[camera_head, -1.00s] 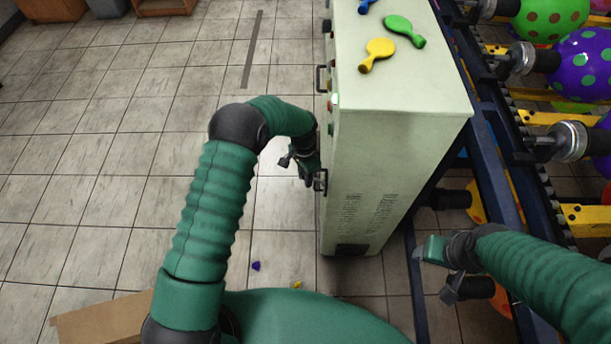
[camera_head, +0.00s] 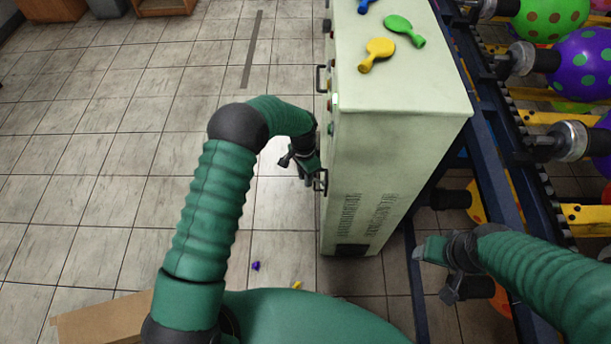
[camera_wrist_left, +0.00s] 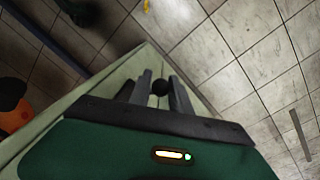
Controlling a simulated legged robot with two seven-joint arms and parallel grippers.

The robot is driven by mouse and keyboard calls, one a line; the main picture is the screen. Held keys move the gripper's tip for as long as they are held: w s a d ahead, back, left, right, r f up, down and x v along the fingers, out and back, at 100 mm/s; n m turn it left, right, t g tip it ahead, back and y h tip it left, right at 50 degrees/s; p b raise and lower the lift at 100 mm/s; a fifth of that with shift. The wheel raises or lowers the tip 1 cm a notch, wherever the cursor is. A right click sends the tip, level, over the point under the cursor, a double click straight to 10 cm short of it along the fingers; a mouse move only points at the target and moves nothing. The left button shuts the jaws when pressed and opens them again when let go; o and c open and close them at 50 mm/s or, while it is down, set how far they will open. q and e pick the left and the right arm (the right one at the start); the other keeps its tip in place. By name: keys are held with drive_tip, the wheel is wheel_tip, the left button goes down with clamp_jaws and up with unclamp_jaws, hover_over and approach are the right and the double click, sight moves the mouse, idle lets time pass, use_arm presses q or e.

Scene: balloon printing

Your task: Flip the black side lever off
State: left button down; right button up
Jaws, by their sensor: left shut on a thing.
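My left gripper (camera_head: 306,174) is at the left side face of the pale green cabinet (camera_head: 395,150). In the head view the knob is hidden by the hand and the lever's angle cannot be told. My right gripper (camera_head: 436,272) is open and empty, low to the right of the cabinet.
Black handles (camera_head: 320,78) and small buttons line the cabinet's left face. Green (camera_head: 404,30) and yellow (camera_head: 376,54) balloons lie on its top. A blue-framed rack with inflated balloons (camera_head: 583,62) stands at the right.

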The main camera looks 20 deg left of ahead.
use_arm(q)
drive_tip(key=shift+w+a, duration=0.2)
drive_tip(key=shift+s+a+f+t+h, duration=0.15)
drive_tip(key=shift+f+h, duration=0.1)
drive_tip(key=shift+h, duration=0.25)
drive_tip(key=shift+w+a+f+t+h, duration=0.15)
drive_tip(key=shift+f+h, duration=0.1)
drive_tip(key=shift+h, duration=0.25)
wheel_tip(320, 180, down, 7)
drive_tip(key=t+h+b, duration=0.3)
drive_tip(key=h+b, duration=0.8)
drive_tip(key=b, duration=0.6)
drive_tip(key=shift+d+f, duration=0.2)
drive_tip(key=shift+d, duration=0.15)
